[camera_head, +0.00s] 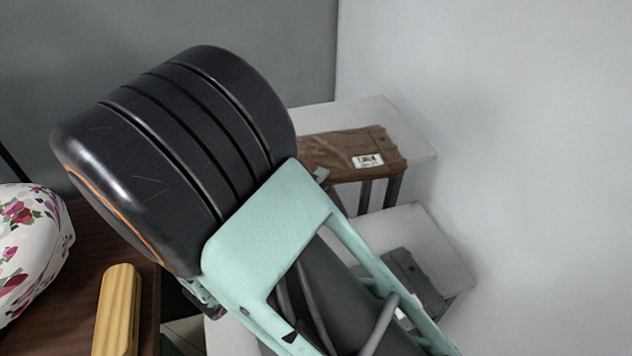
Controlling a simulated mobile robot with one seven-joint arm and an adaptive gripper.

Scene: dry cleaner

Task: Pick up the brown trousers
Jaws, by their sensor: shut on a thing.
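The brown trousers (347,149) lie folded on the upper pale platform at the right, with a white label on top. Their left end is hidden behind the large black ribbed cylinder and its mint-green frame in the foreground. I cannot make out my gripper's fingers in this view, so its place relative to the trousers cannot be told.
A lower platform (440,240) carries a folded dark grey garment (415,280). At the left, a floral white item (28,240) and a yellow ribbed object (118,310) are at a dark wooden surface (90,245).

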